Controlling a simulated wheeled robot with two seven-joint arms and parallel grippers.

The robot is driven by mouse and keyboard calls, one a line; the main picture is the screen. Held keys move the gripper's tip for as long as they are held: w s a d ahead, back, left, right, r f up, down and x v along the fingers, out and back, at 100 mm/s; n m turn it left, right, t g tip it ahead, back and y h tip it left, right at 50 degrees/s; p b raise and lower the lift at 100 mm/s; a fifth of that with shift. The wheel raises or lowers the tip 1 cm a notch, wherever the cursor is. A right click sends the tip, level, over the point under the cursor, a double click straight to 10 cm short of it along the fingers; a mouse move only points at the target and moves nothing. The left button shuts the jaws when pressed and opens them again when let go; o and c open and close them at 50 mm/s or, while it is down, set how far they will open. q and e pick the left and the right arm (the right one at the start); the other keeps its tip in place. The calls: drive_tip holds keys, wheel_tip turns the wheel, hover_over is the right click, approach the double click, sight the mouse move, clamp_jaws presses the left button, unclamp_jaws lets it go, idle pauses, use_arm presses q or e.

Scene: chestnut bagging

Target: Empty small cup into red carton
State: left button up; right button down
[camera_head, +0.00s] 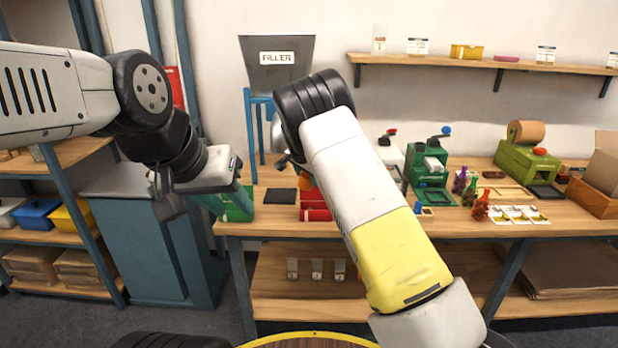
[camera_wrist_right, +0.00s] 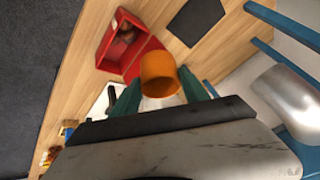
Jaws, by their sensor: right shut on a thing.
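The orange small cup (camera_wrist_right: 160,72) is between the green fingers of my right gripper (camera_wrist_right: 158,90) in the right wrist view, and the gripper is shut on it. Its contents cannot be made out. The red carton (camera_wrist_right: 112,50) is open on the bench just beyond the cup, with some brown pieces inside. In the head view the carton (camera_head: 316,214) is partly behind my right arm, with a bit of orange cup (camera_head: 308,183) above it. My left gripper (camera_head: 215,203) points down beside a green carton (camera_head: 238,204); its finger gap is hidden.
A dark pad (camera_head: 281,196) lies left of the red carton. Green machines (camera_head: 430,172), small bottles and a wooden box (camera_head: 597,193) occupy the right side of the bench (camera_head: 450,222).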

drive_tip(key=shift+r+n+g+h, duration=0.4)
drive_tip(key=shift+r+g+h, duration=0.4)
drive_tip(key=shift+h, duration=0.3)
drive_tip(key=s+r, duration=0.6)
drive_tip(key=r, duration=0.1)
drive_tip(key=shift+d, duration=0.1)
